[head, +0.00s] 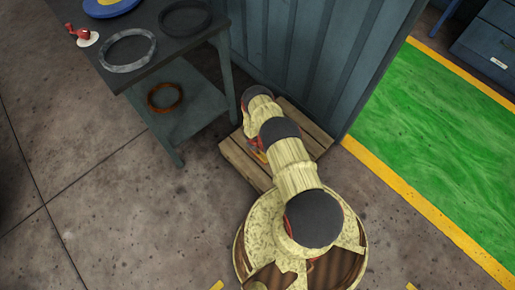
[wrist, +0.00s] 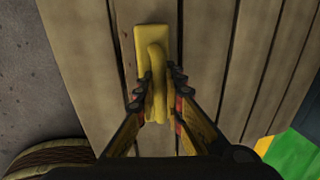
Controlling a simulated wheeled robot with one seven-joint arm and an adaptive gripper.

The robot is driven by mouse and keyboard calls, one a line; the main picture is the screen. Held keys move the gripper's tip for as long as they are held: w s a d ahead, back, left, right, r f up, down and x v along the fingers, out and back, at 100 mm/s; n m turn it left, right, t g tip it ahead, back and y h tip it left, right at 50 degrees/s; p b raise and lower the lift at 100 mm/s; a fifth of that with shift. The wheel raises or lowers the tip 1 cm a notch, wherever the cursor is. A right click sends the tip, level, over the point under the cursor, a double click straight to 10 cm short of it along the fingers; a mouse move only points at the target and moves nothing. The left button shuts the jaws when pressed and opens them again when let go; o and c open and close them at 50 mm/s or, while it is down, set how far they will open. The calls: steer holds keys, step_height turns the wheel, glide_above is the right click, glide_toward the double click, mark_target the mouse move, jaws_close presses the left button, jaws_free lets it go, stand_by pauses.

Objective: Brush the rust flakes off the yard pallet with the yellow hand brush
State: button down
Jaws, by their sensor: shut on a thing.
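The yard pallet (head: 240,157) is a low wooden slatted platform against the blue-grey panel wall, partly hidden by my arm in the head view. Its planks (wrist: 205,45) fill most of the wrist view. The yellow hand brush (wrist: 153,40) is over the planks, its handle between my fingers. My gripper (wrist: 160,98) is shut on the handle. I cannot tell whether the brush touches the planks. In the head view a small bit of yellow (head: 260,155) shows beside my arm at the pallet. I see no rust flakes on the visible planks.
A grey workbench (head: 150,50) with rings on top and a rust-brown ring (head: 165,97) on its lower shelf stands left of the pallet. The panel wall (head: 300,50) rises behind. Green floor (head: 440,130) with a yellow border lies right. Concrete floor at left is clear.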

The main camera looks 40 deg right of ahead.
steer(key=shift+s+d+p, duration=0.1)
steer(key=shift+s+p, duration=0.95)
steer(key=shift+s, duration=0.15)
steer(key=shift+s+f+p, duration=0.15)
steer(key=shift+s+p, duration=0.15)
steer(key=shift+s, duration=0.15)
steer(key=s+p, duration=0.3)
steer(key=shift+s+d+p, duration=0.25)
steer(key=shift+s+p, duration=0.05)
steer(key=shift+p, duration=0.05)
steer(key=shift+w+a+r, duration=0.1)
steer(key=shift+a+r, duration=0.1)
steer(key=shift+a, duration=0.5)
steer(key=shift+w+f+b, duration=0.15)
steer(key=shift+w+b, duration=0.2)
steer(key=shift+b, duration=0.15)
steer(key=w+b, duration=0.2)
steer(key=b, duration=0.2)
steer(key=shift+w+a, duration=0.15)
steer(key=shift+w, duration=0.05)
steer(key=shift+w+b, duration=0.2)
steer(key=shift+b, duration=0.3)
steer(key=shift+w, duration=0.1)
